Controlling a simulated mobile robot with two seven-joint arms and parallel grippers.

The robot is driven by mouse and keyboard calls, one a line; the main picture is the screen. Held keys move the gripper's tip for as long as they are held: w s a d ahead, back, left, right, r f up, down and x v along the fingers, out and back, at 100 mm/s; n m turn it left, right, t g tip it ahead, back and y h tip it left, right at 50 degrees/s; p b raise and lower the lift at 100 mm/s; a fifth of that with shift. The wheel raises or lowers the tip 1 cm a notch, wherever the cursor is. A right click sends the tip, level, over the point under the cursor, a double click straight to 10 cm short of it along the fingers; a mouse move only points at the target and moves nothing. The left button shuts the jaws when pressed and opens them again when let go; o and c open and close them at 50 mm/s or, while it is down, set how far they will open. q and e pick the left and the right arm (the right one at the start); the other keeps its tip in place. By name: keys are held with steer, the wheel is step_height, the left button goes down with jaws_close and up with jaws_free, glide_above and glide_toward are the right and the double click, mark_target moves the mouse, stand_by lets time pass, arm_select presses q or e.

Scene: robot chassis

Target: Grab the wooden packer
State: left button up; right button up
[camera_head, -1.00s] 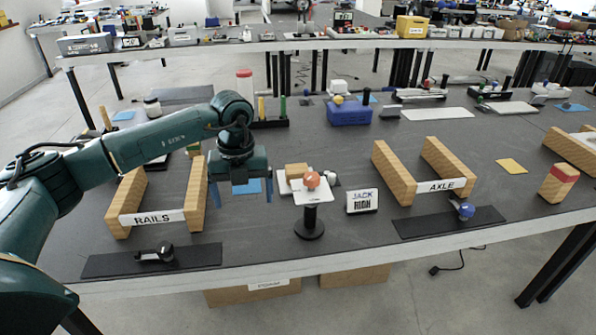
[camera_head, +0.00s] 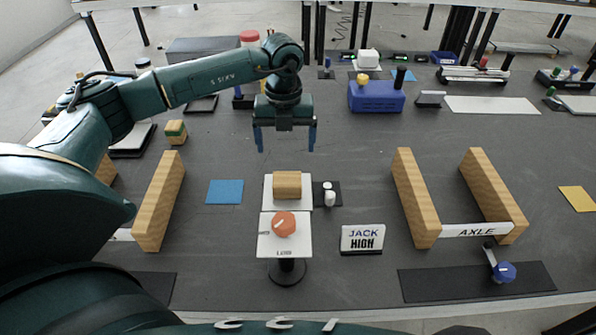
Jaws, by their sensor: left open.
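A small wooden block (camera_head: 287,184), which looks like the wooden packer, lies on a white pad (camera_head: 288,206) in the middle of the table. My left gripper (camera_head: 285,150) points down with its two blue fingers spread, empty, over the table behind the block and apart from it. A second, striped wooden block with green (camera_head: 176,132) stands farther left. My right gripper is not in view.
An orange knob (camera_head: 284,223) on a white plate and black stand is just in front of the block. A JACK HIGH sign (camera_head: 362,238) stands at right. Wooden AXLE rails (camera_head: 415,197) stand farther right. A blue card (camera_head: 225,191) lies flat at left.

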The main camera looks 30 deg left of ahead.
mark_target(287, 179)
arm_select(q)
steer(key=f, duration=0.7)
steer(key=shift+s+p, duration=0.3)
steer(key=shift+d+f+p, duration=0.15)
steer(key=shift+f+p, duration=0.25)
steer(key=shift+f, duration=2.4)
steer(key=c, duration=1.1)
steer(key=shift+r, duration=0.1)
